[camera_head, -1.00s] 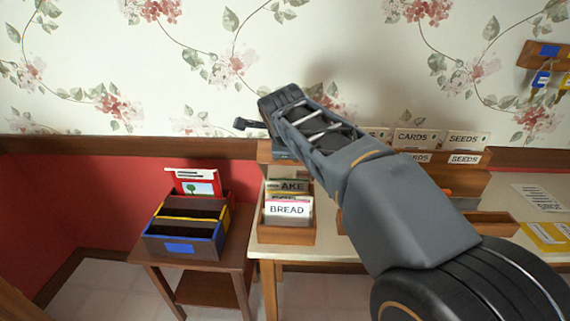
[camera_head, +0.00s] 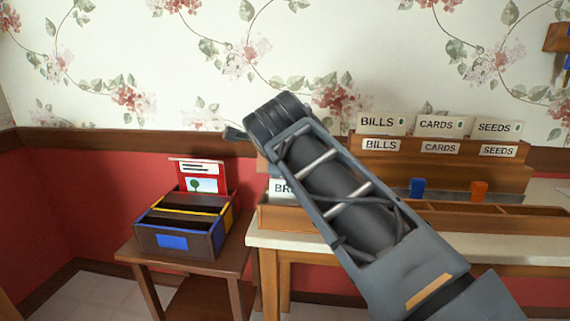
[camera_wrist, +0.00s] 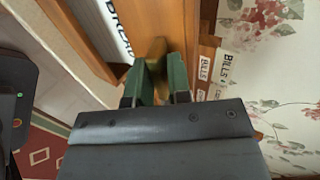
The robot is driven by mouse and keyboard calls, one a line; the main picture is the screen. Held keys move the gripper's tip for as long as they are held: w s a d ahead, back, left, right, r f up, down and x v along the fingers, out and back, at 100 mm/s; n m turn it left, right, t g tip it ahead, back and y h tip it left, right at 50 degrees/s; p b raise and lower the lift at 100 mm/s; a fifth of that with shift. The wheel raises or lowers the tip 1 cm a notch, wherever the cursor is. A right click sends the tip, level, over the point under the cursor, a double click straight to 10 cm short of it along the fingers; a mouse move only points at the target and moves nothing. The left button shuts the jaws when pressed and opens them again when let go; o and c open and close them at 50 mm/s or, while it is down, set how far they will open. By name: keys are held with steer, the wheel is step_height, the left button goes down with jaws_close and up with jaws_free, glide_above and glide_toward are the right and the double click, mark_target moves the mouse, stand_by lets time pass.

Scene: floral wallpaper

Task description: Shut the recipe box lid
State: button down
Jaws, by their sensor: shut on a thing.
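The recipe box (camera_head: 285,218) is a wooden box on the cream-topped table, with a white card whose label starts "BR". My arm covers most of it in the head view. In the wrist view its white cards (camera_wrist: 108,22) stand at the upper left, beside brown wood. My gripper (camera_wrist: 160,78) has green fingers closed around a golden-brown piece (camera_wrist: 157,48) next to the cards, which looks like part of the recipe box lid. The lid's full outline and angle are hidden. The fingers do not show in the head view.
A wooden rack (camera_head: 440,172) labelled BILLS, CARDS and SEEDS stands right of the box, with a blue tab (camera_head: 417,187) and an orange tab (camera_head: 479,190) before it. A dark file box (camera_head: 180,240) sits on a lower side table (camera_head: 195,262) at left. The wall is close behind.

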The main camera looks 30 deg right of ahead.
steer(key=shift+s+a+f+b, duration=0.15)
steer(key=shift+f+b, duration=0.15)
steer(key=shift+f, duration=0.3)
steer(key=c, duration=1.2)
jaws_free()
steer(key=shift+o, duration=0.2)
steer(key=shift+r, duration=0.1)
